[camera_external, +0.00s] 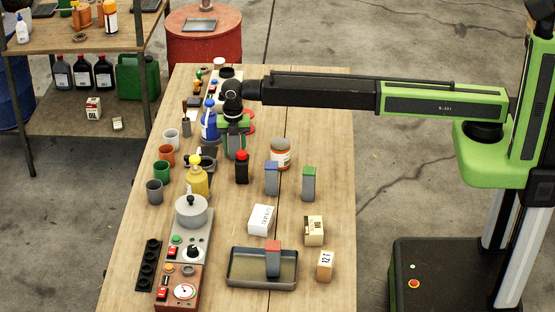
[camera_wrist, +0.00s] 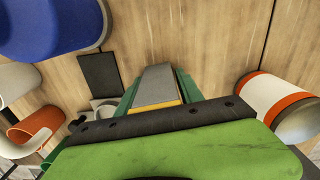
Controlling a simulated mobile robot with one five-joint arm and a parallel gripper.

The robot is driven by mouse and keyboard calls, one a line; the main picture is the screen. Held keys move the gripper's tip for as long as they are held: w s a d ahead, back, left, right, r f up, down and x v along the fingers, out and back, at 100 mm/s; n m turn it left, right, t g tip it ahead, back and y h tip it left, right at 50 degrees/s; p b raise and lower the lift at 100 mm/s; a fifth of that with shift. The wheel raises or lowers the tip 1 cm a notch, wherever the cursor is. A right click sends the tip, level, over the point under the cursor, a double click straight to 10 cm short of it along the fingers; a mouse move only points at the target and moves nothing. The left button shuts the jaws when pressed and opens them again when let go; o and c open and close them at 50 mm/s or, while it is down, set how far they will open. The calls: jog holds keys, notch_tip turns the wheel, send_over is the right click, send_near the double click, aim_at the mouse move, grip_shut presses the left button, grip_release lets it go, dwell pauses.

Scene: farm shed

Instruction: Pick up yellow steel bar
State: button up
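The yellow steel bar (camera_wrist: 157,86) is a grey block with a yellow band at its end nearest the wrist camera. My gripper (camera_wrist: 157,92) has a green finger along each side of it, with no clear gap showing, so it looks shut on the bar. In the external view my gripper (camera_external: 236,125) points down over the far part of the table, and the grey bar (camera_external: 236,152) shows partly between the green fingers. The band is mostly hidden there. I cannot tell whether the bar's foot touches the table.
A blue bottle (camera_external: 209,122) stands close left of my gripper, and an orange-and-white jar (camera_external: 280,154) stands to the right. A black red-capped bottle (camera_external: 242,168) is just in front. Blue-topped (camera_external: 271,180) and green-topped (camera_external: 309,186) bars stand nearer; a red-topped bar (camera_external: 273,262) is in the tray (camera_external: 240,281).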

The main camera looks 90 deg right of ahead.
grip_shut()
jog(key=shift+r+p, duration=0.35)
notch_tip(320, 180, up, 4)
jog(key=p, duration=0.4)
jog(key=shift+r, duration=0.2)
jog(key=s+d+r+p, duration=0.5)
jog(key=s+d+p, duration=0.1)
jog(key=d, duration=0.4)
jog(key=shift+r, duration=0.4)
